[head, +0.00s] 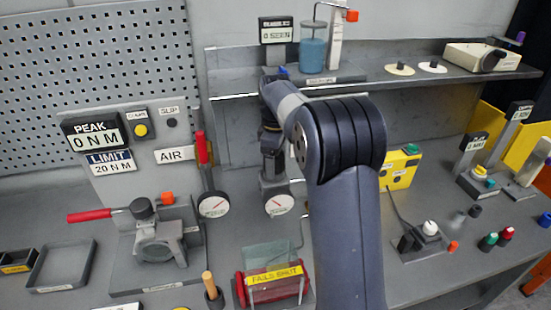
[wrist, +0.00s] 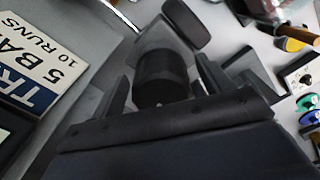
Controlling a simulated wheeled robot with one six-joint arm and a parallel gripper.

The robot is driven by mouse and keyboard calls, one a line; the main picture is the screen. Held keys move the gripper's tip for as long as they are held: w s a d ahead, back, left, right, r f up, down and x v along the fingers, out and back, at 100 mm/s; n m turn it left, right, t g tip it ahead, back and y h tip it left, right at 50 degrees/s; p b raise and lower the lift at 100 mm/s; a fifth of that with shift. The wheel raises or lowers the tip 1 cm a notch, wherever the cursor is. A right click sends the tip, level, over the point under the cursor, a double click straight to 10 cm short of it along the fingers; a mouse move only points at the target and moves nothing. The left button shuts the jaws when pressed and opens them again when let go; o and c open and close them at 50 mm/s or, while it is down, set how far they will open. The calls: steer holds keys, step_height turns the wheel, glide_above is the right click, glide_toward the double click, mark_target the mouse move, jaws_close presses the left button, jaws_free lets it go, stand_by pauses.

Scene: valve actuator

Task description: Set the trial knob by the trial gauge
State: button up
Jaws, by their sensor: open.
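In the wrist view, a black cylindrical knob (wrist: 161,72) lies between the two fingers of my open gripper (wrist: 165,85). Gaps show on both sides of it, so the fingers do not appear to grip it. A grey body and a dark round part continue beyond it. A tilted sign (wrist: 45,55), partly cut off, reads "5 BAR" and "10 RUNS". In the head view, two white dial gauges, a left one (head: 213,205) and a right one (head: 277,204), stand left of my arm. I cannot tell which is the trial gauge. My fingertips cannot be made out there.
A red-handled valve (head: 158,242) is mounted at the left front. A glass-fronted box with red ends (head: 273,285) stands near the front centre. A shelf (head: 380,75) runs along the back. Several coloured knobs and blocks occupy the right side, with bare bench between them.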

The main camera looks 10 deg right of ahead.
steer(key=c, duration=1)
steer(key=m, duration=0.5)
steer(key=shift+s+r+m, duration=0.1)
steer(key=shift+m, duration=0.2)
steer(key=m, duration=0.5)
steer(key=shift+a+m, duration=0.2)
steer(key=shift+m, duration=0.5)
steer(key=o, duration=1)
